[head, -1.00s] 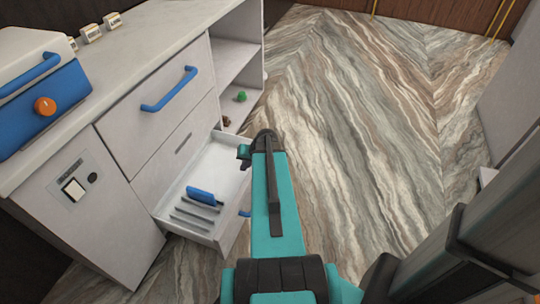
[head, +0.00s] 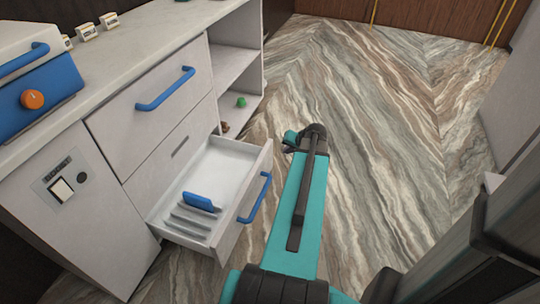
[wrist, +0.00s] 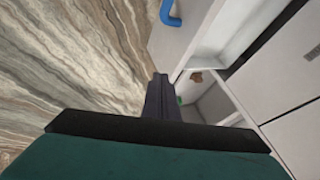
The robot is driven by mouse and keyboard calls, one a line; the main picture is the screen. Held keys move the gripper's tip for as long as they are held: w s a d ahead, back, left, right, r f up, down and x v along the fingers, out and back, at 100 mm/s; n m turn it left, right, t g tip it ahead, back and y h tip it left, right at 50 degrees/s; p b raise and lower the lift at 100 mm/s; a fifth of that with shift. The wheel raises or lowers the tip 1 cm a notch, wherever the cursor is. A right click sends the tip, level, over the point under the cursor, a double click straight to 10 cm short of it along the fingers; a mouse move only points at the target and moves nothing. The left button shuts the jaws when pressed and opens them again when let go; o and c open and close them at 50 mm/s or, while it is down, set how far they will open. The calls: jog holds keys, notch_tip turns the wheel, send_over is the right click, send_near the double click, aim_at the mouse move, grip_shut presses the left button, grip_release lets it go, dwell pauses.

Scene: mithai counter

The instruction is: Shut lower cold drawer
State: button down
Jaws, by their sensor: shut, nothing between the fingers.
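The lower cold drawer (head: 227,237) is pulled out of the white counter unit. Its blue bar handle (head: 254,198) is on the front panel, and blue and grey dividers stand inside. The wrist view shows the drawer's front panel (wrist: 172,42) and part of the handle (wrist: 170,14) at the top. My gripper (wrist: 160,78) is shut and empty, with its dark fingers beside the drawer and apart from the handle. In the head view my wrist is to the right of the drawer, over the floor; the fingertips are hard to make out there.
The upper drawer (head: 148,128) above is shut, with a blue handle. Open shelves (head: 236,72) hold a small green item (head: 241,101) and a brown one (wrist: 196,77). A blue appliance with an orange knob (head: 32,99) sits on the counter. The marbled floor (head: 390,130) is clear.

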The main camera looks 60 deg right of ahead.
jog(key=shift+w+f, duration=0.1)
jog(key=w+d+f+b, duration=0.1)
jog(key=w+f+b, duration=0.2)
jog(key=w+f, duration=0.4)
jog(key=shift+w+d+f+b, duration=0.3)
jog(key=shift+w+f, duration=0.1)
jog(key=shift+w, duration=0.7)
